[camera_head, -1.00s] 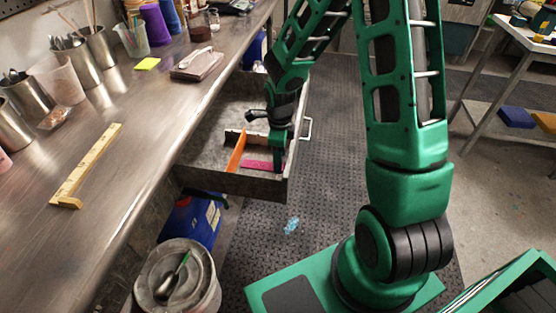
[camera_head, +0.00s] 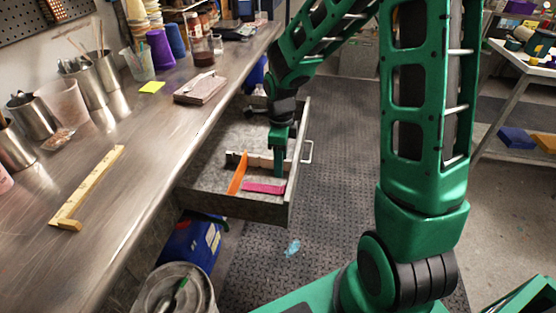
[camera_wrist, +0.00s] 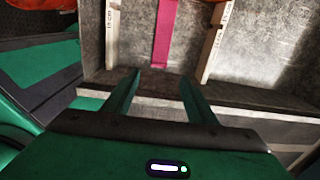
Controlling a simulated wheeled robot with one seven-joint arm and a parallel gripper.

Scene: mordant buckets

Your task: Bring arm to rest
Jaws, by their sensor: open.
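My gripper (camera_head: 279,172) hangs from my green arm over the open drawer, pointing down. In the wrist view its two green fingers (camera_wrist: 156,78) are spread apart with nothing between them. Below and beyond the fingers are a pink strip (camera_wrist: 164,35) and two pale wooden strips with markings. In the head view the pink strip (camera_head: 264,188) lies on the drawer floor near the front, next to an orange piece (camera_head: 238,173). My forearm hides part of the scene at right.
The grey metal drawer (camera_head: 232,207) is pulled out from the steel workbench (camera_head: 130,205). A wooden square (camera_head: 88,187), cups and tins stand on the bench. A lidded bucket (camera_head: 172,288) and a blue container (camera_head: 190,243) are below. Floor (camera_head: 335,170) right of the drawer is clear.

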